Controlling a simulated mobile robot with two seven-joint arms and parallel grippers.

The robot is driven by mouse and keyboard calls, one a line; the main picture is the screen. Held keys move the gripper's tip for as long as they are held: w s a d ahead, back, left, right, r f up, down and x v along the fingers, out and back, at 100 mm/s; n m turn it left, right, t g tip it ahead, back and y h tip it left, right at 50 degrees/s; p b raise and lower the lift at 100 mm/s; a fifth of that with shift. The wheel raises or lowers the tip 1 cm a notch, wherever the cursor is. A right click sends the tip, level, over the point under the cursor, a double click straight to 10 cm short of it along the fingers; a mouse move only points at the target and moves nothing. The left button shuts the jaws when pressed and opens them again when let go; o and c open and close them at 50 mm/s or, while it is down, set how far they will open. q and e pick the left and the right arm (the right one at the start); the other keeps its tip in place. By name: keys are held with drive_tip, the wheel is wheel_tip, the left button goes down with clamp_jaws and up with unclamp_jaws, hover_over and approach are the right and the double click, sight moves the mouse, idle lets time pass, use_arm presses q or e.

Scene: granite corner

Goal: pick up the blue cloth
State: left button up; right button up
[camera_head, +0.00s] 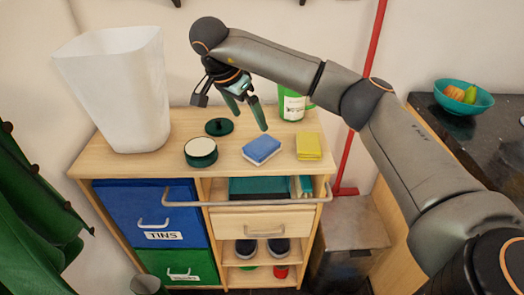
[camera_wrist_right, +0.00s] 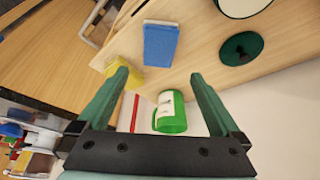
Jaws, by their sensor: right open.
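The blue cloth (camera_head: 262,149) is a folded block with a pale lower edge, lying flat on the wooden cabinet top (camera_head: 160,165) near its front edge. In the right wrist view the blue cloth (camera_wrist_right: 160,45) lies beyond the fingertips, roughly between them. My right gripper (camera_head: 248,117) is open and empty, above the cabinet top and a little behind the cloth, apart from it. Its two green fingers (camera_wrist_right: 158,76) stand wide apart in the wrist view. My left gripper is not in view.
A yellow cloth (camera_head: 309,146) lies right of the blue one. An open round tin (camera_head: 201,152) and its dark lid (camera_head: 219,127) are to the left. A green labelled container (camera_head: 291,104) stands behind. A tall white bin (camera_head: 118,90) stands at left. A rail (camera_head: 250,202) runs along the front.

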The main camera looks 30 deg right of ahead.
hover_over(261, 145)
drive_tip(key=a, duration=0.2)
wheel_tip(261, 145, down, 6)
drive_tip(key=shift+s, duration=0.1)
drive_tip(key=shift+s+x, duration=0.1)
drive_tip(key=shift+x, duration=1.25)
drive_tip(key=shift+s+x, duration=0.15)
drive_tip(key=shift+x, duration=1.2)
drive_tip(key=shift+a+f, duration=0.1)
drive_tip(key=shift+f, duration=0.2)
drive_tip(key=c, duration=1.2)
drive_tip(key=shift+w+r, duration=0.1)
drive_tip(key=shift+r, duration=0.05)
